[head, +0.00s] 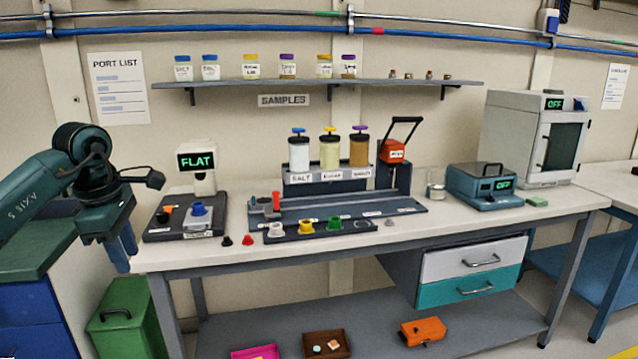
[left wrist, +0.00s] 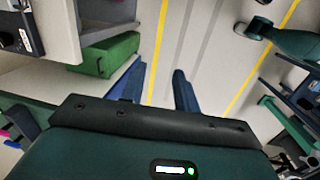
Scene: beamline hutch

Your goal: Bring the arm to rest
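My left gripper (head: 122,250) hangs at the left of the head view, fingers pointing down, by the left front corner of the workbench (head: 190,256). In the left wrist view its two blue fingers (left wrist: 157,88) stand apart with only floor showing between them. It is open and holds nothing. My left arm (head: 45,190) comes in from the left edge, bent at the wrist. My right gripper does not show in either view.
A green bin (head: 125,318) stands on the floor below my left gripper. A balance reading FLAT (head: 197,162) is on the bench's left end, near my wrist. A green-topped cabinet (head: 30,250) is behind my arm.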

